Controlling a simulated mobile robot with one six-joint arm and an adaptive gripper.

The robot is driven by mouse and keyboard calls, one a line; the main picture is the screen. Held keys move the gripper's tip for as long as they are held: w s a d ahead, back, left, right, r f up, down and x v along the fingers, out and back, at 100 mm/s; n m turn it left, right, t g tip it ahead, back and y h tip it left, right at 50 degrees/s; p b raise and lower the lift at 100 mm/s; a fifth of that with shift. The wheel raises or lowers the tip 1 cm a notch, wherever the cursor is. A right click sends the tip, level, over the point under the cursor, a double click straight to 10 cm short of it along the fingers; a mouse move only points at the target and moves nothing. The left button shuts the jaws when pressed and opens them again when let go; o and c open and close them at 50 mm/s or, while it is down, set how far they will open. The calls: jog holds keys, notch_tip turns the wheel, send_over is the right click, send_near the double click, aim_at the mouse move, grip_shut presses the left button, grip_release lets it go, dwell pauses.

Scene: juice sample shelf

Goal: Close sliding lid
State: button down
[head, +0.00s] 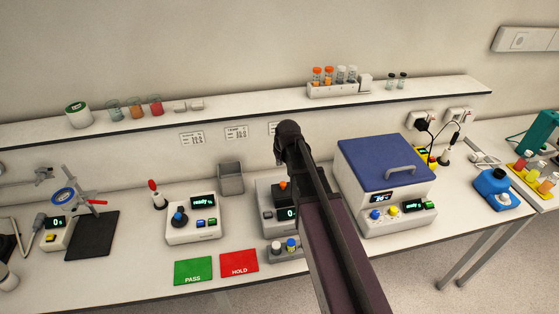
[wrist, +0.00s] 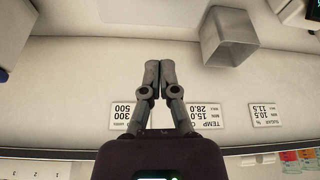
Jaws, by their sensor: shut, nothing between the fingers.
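A white box-shaped device (head: 400,213) with small displays and coloured knobs stands right of centre on the bench in the head view. Its flat blue lid (head: 370,157) has a grey bar handle (head: 400,171) and lies across the top; no opening shows from here. My gripper (wrist: 160,65) is shut and empty in the wrist view, in front of the wall with its labels. In the head view my arm is left of the lidded device, and the fingers are hidden behind it. A pale box side (wrist: 22,30) shows at the wrist view's left edge, probably this device.
A grey bin (head: 231,178) stands by the wall, also in the wrist view (wrist: 230,40). A shelf (head: 240,114) with sample tubes (head: 335,78) runs above. My arm partly covers another device (head: 266,208). Green (head: 193,271) and red (head: 239,263) mats lie at the front.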

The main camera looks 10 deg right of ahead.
jog(key=shift+p+v, duration=1.35)
jog(key=shift+v, duration=0.4)
jog(key=s+f+g+b, duration=0.1)
jog(key=s+f+b, duration=0.3)
jog(key=s, duration=0.2)
jog(key=s+f+m+g+b, duration=0.1)
jog(key=s+f+b, duration=0.4)
jog(key=s, duration=0.1)
jog(key=s+f+g+b, duration=0.1)
jog(key=s+f+b, duration=0.3)
jog(key=s+f, duration=0.1)
jog(key=shift+s+f+m+g+h, duration=0.2)
jog(key=shift+s+m+g+h, duration=0.15)
jog(key=shift+s, duration=0.45)
jog(key=shift+s+f+b, duration=0.15)
jog(key=shift+s+b, duration=0.15)
jog(key=shift+s, duration=0.2)
